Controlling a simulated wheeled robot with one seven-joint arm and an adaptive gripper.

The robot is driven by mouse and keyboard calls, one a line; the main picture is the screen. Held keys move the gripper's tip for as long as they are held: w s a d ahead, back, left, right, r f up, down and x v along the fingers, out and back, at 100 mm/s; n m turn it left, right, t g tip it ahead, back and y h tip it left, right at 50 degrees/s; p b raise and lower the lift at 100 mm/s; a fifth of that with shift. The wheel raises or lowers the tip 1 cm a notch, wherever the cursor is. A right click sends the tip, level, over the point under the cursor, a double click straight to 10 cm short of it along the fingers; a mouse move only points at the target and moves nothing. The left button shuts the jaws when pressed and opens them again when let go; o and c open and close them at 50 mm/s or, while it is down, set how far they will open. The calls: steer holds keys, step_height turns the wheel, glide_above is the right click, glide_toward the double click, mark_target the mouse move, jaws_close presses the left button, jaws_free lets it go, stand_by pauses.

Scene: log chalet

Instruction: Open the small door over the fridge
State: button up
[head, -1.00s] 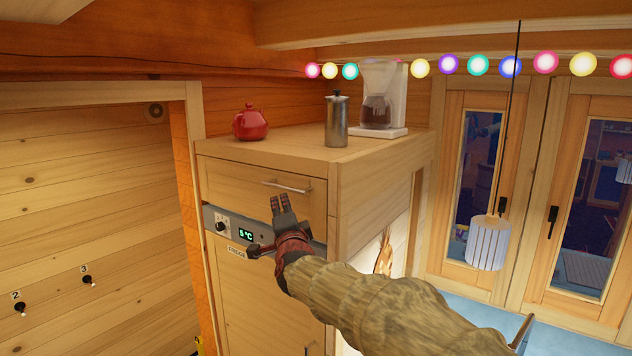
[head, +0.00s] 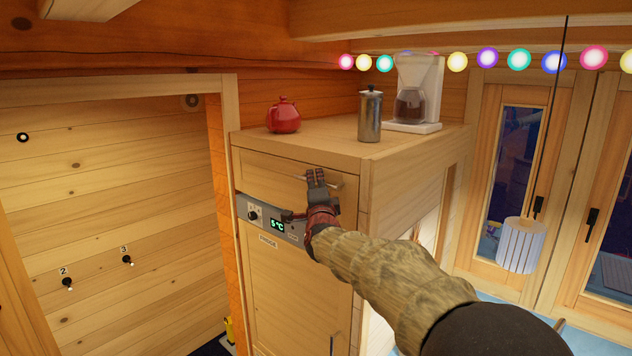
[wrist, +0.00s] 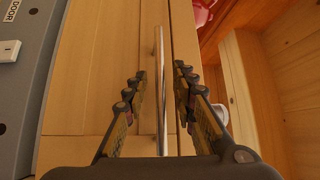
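The small wooden door (head: 268,172) over the fridge is shut, just above the grey control strip. It also shows in the wrist view (wrist: 95,110). Its metal bar handle (wrist: 160,60) runs lengthwise between my fingers in the wrist view. My gripper (head: 316,173) is open at the handle, one finger to either side; I see no finger pressed on the bar. In the head view my fingers hide part of the handle. How deep the bar sits between them is hard to tell.
The control strip (head: 257,215) with a knob and green display lies below the door, above the fridge door (head: 290,290). A red teapot (head: 284,116), a metal pot (head: 370,115) and a coffee maker (head: 418,90) stand on the cabinet top. A lamp (head: 521,245) hangs at right.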

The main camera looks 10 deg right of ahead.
steer(key=c, duration=0.3)
steer(key=c, duration=0.4)
steer(key=shift+f, duration=0.1)
jaws_close()
